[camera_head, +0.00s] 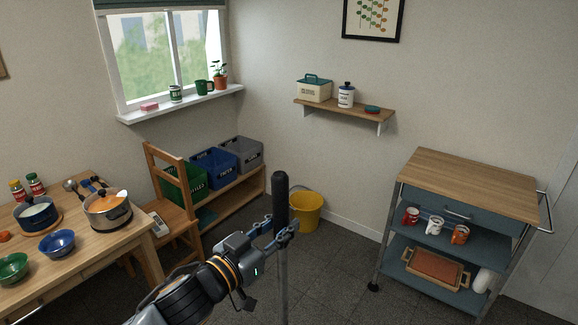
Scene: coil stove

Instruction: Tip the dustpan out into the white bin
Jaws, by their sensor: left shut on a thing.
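My left gripper (280,230) is shut on a long upright handle (281,198), which has a thick black grip on top and a thin grey pole below. It looks like the handle of the dustpan. The pole runs down out of the bottom of the head view, so the pan and anything in it are hidden. I see no white bin in this view. My right gripper is not in view.
A yellow bucket (305,212) stands on the floor just behind the handle. A wooden chair (168,160) and a table (95,260) are at left, a low bench with crates (215,165) behind. A blue-grey cart (465,180) stands at right.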

